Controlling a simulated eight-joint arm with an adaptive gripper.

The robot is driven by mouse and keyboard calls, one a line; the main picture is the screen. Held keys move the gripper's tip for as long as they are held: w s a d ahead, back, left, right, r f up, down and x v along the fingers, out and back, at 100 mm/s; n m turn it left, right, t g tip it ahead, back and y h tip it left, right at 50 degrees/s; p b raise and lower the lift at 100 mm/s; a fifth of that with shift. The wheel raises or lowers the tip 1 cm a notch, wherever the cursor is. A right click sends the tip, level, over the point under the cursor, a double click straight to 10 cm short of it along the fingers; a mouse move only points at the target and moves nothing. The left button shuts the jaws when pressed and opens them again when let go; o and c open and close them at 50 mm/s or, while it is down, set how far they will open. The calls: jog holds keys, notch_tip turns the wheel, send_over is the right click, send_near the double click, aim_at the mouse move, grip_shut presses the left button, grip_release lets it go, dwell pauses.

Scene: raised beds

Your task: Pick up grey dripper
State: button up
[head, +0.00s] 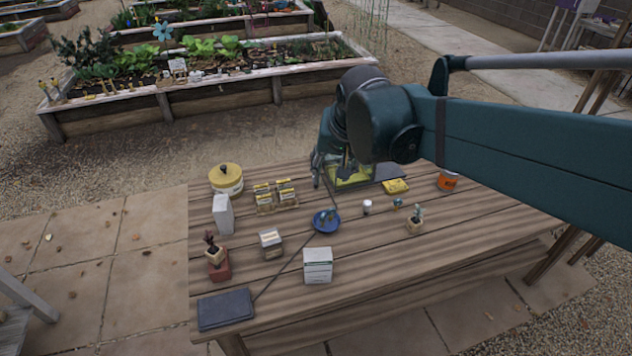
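I cannot make out the grey dripper for certain. A small bluish-grey item (328,216) lies in the round blue dish (317,227) near the middle of the wooden table; it is too small to name. My gripper (333,172) points down at the table's far side, beside a yellow-green tray (362,181) on a dark mat. My arm covers part of that area, so what lies between or behind the fingers is hidden. The finger opening is too small to judge.
Small boxes, a yellow-lidded pot (226,180), seed packets (275,196), potted succulents, an orange can (447,181) and a dark flat case (225,309) stand on the table (400,275). A thin dark line runs across the planks. The front right is clear.

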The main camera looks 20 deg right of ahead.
jog(key=w+d+f+m+g, duration=0.1)
jog(key=w+d+f+m, duration=0.15)
jog(key=w, duration=0.85)
jog(key=w+d+f+m+g, duration=0.1)
jog(key=w+f+m, duration=0.2)
jog(key=w+f, duration=0.4)
jog(key=w+d+f+m+g, duration=0.1)
jog(key=w+f+m, duration=0.2)
jog(key=w+f, duration=0.5)
jog(key=w+d+f+m+g, duration=0.1)
jog(key=w+d+f+m, duration=0.1)
jog(key=w+f, duration=0.6)
jog(key=shift+w+f+m+g, duration=0.25)
jog(key=shift+m+g, duration=0.15)
jog(key=shift+m, duration=0.05)
jog(key=shift+w+d+f, duration=0.15)
jog(key=shift+w+f, duration=0.05)
jog(key=shift+f, duration=0.3)
jog(key=shift+f, duration=0.1)
jog(key=shift+f, duration=1.2)
jog(key=shift+f, duration=0.1)
